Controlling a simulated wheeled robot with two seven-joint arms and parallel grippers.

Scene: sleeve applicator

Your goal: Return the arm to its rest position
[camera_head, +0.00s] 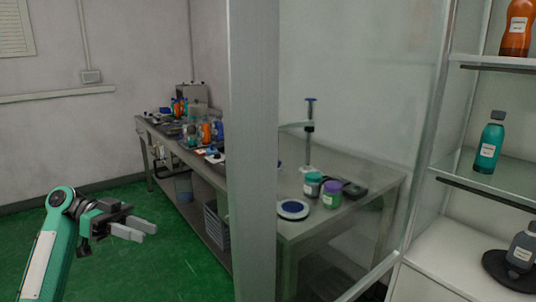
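My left arm comes in at the lower left, with a teal and white forearm and a dark wrist. My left gripper (147,232) is in the air over the green floor, its two light grey fingers pointing right. The fingers lie close together in this view, and I cannot tell whether there is a gap between them. Nothing shows held in it. It is apart from the workbench and the shelves. My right arm and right gripper are not in view.
A grey workbench (347,205) with several bottles and jars stands behind a glass panel and its upright metal post (253,150). Shelves on the right hold an orange bottle (517,28), a teal bottle (489,145) and a grey bottle (522,250). The green floor (150,262) around the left gripper is clear.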

